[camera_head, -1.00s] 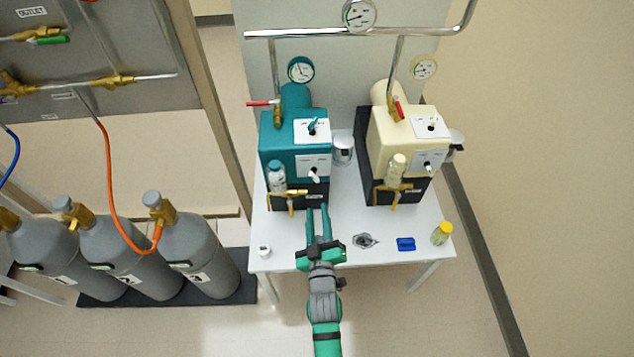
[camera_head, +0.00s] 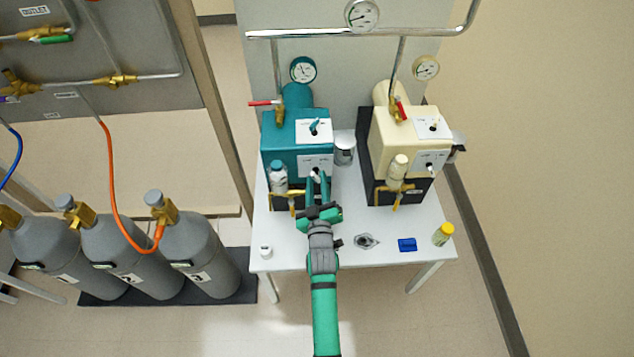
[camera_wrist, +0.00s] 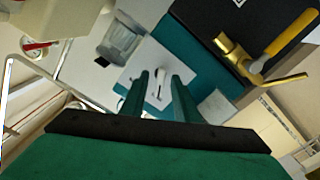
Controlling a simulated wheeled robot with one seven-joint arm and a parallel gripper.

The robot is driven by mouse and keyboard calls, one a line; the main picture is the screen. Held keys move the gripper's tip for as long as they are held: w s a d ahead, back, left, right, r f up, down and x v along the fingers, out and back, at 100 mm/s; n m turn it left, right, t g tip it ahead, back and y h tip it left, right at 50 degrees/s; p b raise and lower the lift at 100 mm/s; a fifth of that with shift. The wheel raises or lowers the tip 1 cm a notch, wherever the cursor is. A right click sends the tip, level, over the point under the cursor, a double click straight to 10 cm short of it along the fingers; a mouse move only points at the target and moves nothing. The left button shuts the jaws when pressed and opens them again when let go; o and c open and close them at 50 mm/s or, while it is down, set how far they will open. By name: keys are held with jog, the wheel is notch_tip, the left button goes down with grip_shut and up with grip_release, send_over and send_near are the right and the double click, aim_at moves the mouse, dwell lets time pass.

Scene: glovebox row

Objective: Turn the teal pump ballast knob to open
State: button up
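The teal pump (camera_head: 283,134) stands at the left of the white table. Its front plate (camera_head: 309,162) bears a small pale knob (camera_head: 316,173); its upper plate bears a teal-handled knob (camera_head: 315,126). The labels are too small to read, so I cannot tell which is the ballast knob. My gripper (camera_head: 318,178) is at the front plate. In the wrist view its two teal fingers (camera_wrist: 159,82) are apart. The pale knob (camera_wrist: 157,91) shows in the gap between them, on the white plate (camera_wrist: 145,72). I see no clear contact.
A cream pump (camera_head: 408,140) stands to the right, with a grey canister (camera_head: 344,150) between the pumps. A brass valve with a yellow handle (camera_wrist: 280,42) is close beside my fingers. A blue block (camera_head: 407,244) and a yellow-capped jar (camera_head: 443,235) lie at the table's front right.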

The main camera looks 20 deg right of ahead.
jog(key=shift+w, duration=0.15)
jog(key=shift+a, duration=0.1)
grip_shut()
jog(key=shift+m, duration=1.2)
jog(key=shift+f+m, duration=0.1)
jog(key=shift+m, duration=1.6)
grip_release()
